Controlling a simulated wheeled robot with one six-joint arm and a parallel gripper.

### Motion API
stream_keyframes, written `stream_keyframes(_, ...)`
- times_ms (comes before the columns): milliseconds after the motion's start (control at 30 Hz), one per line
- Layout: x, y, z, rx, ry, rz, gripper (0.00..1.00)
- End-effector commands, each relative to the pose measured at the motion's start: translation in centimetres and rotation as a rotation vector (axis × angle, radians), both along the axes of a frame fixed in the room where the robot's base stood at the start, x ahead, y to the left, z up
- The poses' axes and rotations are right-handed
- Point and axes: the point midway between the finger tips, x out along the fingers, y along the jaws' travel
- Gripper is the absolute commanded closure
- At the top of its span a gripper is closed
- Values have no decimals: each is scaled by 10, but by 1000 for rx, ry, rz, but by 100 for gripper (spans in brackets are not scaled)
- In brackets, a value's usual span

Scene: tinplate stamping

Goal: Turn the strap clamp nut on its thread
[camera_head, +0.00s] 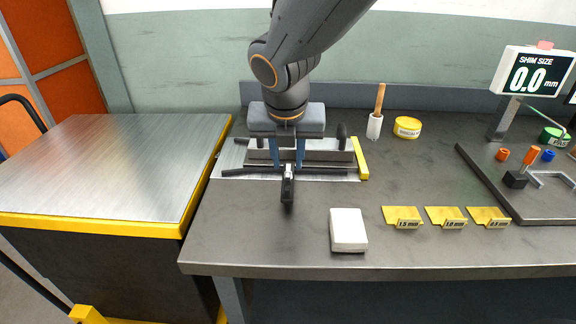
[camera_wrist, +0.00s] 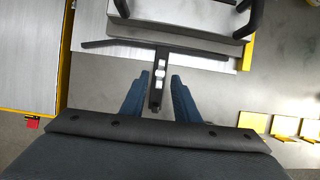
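The strap clamp (camera_wrist: 156,97) is a dark bar with a slot, pointing toward the front of the bench. Its nut appears to be the small bright metal piece (camera_wrist: 160,73) on the bar; it is small, and its thread is hard to make out. In the head view the clamp (camera_head: 288,188) juts out below my gripper (camera_head: 287,166). My gripper (camera_wrist: 159,84) is open, with its two blue fingers apart on either side of the bar. Gaps show between the fingers and the bar in the wrist view, and I see nothing held.
A thin dark rod (camera_head: 242,171) crosses behind the clamp on a metal plate with black handles and a yellow edge strip (camera_head: 360,158). A white block (camera_head: 348,230) and yellow labelled tags (camera_head: 403,217) lie to the right. The front left bench top is clear.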

Motion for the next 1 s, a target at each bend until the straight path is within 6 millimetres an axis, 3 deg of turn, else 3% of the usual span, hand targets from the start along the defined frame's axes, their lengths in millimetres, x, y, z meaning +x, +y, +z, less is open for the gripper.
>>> stream_keyframes(200,9,0,-23,-1,2,-1,72)
stream_keyframes(567,11,1,-27,1,0,-2,72)
stream_keyframes(733,11,1,-27,1,0,-2,100)
stream_keyframes(1000,11,1,-27,0,1,-12,100)
